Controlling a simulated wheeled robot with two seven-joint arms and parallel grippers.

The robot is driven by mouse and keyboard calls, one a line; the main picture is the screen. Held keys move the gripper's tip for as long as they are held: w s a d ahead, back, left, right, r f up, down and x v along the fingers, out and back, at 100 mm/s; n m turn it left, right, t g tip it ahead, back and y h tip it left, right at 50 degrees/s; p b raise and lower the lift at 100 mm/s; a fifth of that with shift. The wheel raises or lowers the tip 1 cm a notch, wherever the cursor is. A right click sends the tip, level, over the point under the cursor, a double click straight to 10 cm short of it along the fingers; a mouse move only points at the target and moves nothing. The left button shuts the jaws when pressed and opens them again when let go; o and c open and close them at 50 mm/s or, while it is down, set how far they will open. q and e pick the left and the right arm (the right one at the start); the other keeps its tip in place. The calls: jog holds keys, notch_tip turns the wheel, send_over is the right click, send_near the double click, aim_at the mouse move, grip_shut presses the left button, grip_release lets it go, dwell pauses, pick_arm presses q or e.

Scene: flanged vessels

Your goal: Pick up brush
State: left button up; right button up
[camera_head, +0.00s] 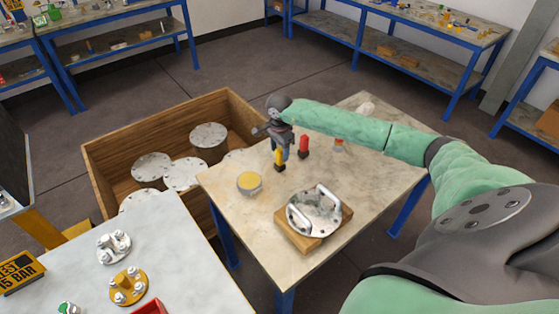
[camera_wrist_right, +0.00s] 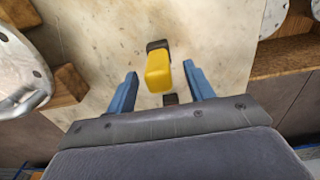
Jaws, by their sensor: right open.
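A small upright yellow piece with a dark end (camera_head: 279,158) stands on the stone-topped table (camera_head: 225,190). It looks like the brush, though its bristles cannot be made out. My right gripper (camera_head: 284,152) points down at it from above. In the right wrist view the yellow piece (camera_wrist_right: 158,72) lies between the two blue fingers (camera_wrist_right: 160,80), which are apart, with space on both sides. Whether the fingers are level with it or just above is hard to tell. My left gripper is out of view.
A red piece with a dark base (camera_head: 303,146) stands close to the right gripper. A handled metal flange (camera_head: 316,212) lies on a wooden block (camera_head: 304,240). A wooden crate (camera_head: 108,162) holding metal vessels is left of the table.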

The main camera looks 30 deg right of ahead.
jog(key=shift+s+f, duration=0.1)
jog(key=shift+f, duration=0.45)
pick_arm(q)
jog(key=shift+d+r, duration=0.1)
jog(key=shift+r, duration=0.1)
pick_arm(e)
jog(key=shift+c, duration=0.2)
jog(key=c, duration=1)
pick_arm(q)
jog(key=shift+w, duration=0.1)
pick_arm(e)
jog(key=shift+c, duration=0.2)
jog(key=shift+r, duration=0.3)
notch_tip(320, 180, up, 9)
jog(key=shift+f+p, duration=0.1)
jog(key=shift+p, duration=0.55)
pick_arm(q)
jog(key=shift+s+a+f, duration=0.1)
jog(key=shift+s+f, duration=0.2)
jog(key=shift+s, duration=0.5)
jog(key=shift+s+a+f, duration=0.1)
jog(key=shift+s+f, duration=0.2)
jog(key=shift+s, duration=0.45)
pick_arm(e)
jog(key=shift+r, duration=0.3)
